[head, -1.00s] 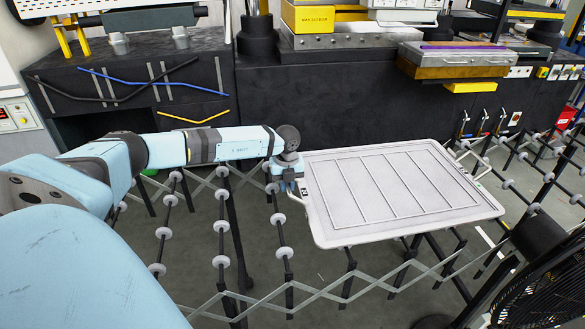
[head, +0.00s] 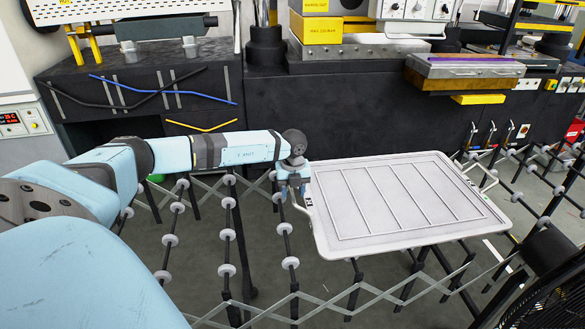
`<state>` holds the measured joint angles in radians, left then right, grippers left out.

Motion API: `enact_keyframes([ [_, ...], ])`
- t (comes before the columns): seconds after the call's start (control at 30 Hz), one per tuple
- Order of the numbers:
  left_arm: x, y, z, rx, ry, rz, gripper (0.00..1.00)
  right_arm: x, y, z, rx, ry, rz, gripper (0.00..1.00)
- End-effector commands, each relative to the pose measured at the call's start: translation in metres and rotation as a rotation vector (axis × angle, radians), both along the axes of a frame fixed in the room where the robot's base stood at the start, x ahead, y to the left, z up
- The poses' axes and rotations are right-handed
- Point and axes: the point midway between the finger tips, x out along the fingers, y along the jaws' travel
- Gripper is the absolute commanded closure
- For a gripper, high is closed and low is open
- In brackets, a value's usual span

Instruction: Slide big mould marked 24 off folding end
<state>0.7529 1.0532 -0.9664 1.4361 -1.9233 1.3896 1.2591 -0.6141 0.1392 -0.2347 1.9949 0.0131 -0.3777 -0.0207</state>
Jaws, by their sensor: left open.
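The big mould (head: 405,203) is a flat, pale grey rectangular tray with raised ribs, and it lies on the folding roller conveyor (head: 228,232) right of centre. I cannot read a number on it. A wire handle (head: 300,208) sticks out at its left edge, and another handle (head: 480,178) shows at its right edge. My left gripper (head: 292,188) points down beside the mould's left edge, close to the left handle. It is open, and I cannot tell whether its fingers touch the handle. My right gripper is not in view.
A dark workbench (head: 340,115) with yellow boxes (head: 312,30) stands behind the conveyor. A flat press plate (head: 465,68) overhangs at the back right. A black fan (head: 545,290) is at the lower right. Bare rollers lie left of the mould.

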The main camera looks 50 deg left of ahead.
Motion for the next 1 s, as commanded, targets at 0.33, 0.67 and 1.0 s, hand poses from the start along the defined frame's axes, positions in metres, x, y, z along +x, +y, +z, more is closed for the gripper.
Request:
enact_keyframes([
  [0.33,0.001,0.001,0.078,0.002,-0.005,0.0,0.56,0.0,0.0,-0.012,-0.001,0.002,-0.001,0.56],
  [0.67,0.0,0.001,0.119,0.002,0.0,0.001,0.56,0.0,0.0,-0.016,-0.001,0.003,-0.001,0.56],
  [1.0,0.0,0.001,0.122,0.001,0.0,0.001,0.56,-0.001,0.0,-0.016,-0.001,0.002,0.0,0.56],
])
